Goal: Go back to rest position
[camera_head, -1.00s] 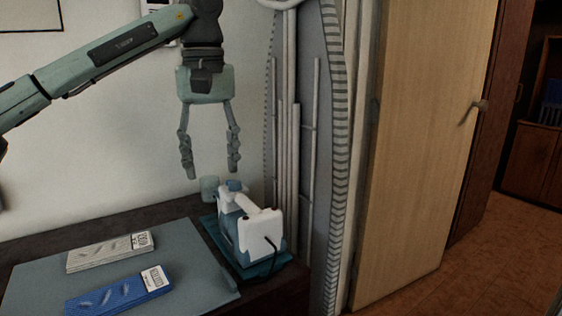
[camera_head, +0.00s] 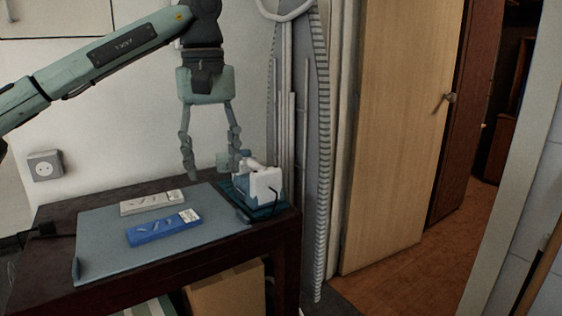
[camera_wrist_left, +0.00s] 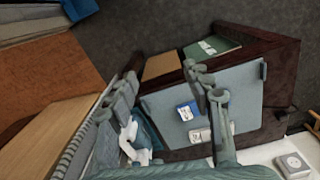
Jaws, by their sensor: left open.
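My left gripper (camera_head: 213,166) hangs fingers down in the head view, open and empty. In that view it shows in front of the wall and overlaps the back edge of the dark table. Its fingers also show in the left wrist view (camera_wrist_left: 170,93), spread apart with nothing between them but the view of the table below. My right gripper is in neither view.
A dark table (camera_head: 284,262) bears a grey mat (camera_head: 95,254), a blue box (camera_head: 163,229), a white box (camera_head: 152,202) and a white-and-blue appliance (camera_head: 262,188). An ironing board (camera_head: 318,150) and a wooden door (camera_head: 395,130) stand to the right.

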